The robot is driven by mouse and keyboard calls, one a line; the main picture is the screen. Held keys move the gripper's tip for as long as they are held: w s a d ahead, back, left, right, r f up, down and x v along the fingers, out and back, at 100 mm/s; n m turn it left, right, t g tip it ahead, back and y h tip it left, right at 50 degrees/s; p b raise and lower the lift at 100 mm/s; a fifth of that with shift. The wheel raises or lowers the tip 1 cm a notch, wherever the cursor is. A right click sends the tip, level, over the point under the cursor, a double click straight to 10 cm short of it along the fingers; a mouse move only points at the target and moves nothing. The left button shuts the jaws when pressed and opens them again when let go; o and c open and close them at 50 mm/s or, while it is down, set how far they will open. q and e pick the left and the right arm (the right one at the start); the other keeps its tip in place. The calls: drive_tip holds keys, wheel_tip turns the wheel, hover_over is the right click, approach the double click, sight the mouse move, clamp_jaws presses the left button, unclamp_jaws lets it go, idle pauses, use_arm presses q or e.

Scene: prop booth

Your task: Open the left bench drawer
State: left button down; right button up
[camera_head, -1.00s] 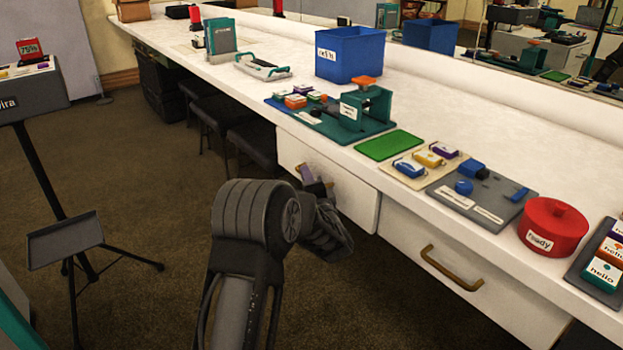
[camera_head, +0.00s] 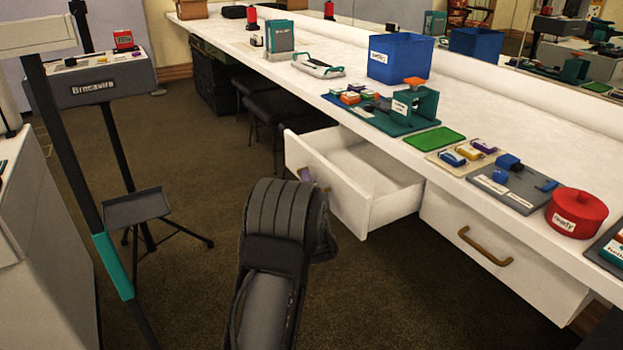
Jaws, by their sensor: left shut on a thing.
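The left bench drawer (camera_head: 385,208) is pulled well out from under the white bench, and its empty inside shows. My left gripper (camera_head: 307,177) is at the drawer's front face, shut on the drawer handle. My own dark left arm covers most of the gripper and the lower front of the drawer, so the handle barely shows. My right gripper is not in view.
The right drawer (camera_head: 500,258) is closed, with a brass handle (camera_head: 484,246). The bench top (camera_head: 480,105) holds a blue bin (camera_head: 400,60), a green press and a red pot (camera_head: 576,213). A stand with a grey box (camera_head: 95,80) is at left. Carpet between is clear.

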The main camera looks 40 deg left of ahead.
use_arm(q)
drive_tip(key=shift+s, duration=0.1)
drive_tip(key=c, duration=1.5)
unclamp_jaws()
drive_tip(key=p+v, duration=0.1)
drive_tip(key=v, duration=0.6)
drive_tip(key=shift+s+d, duration=0.2)
drive_tip(key=shift+d, duration=0.1)
drive_tip(key=shift+f, duration=0.1)
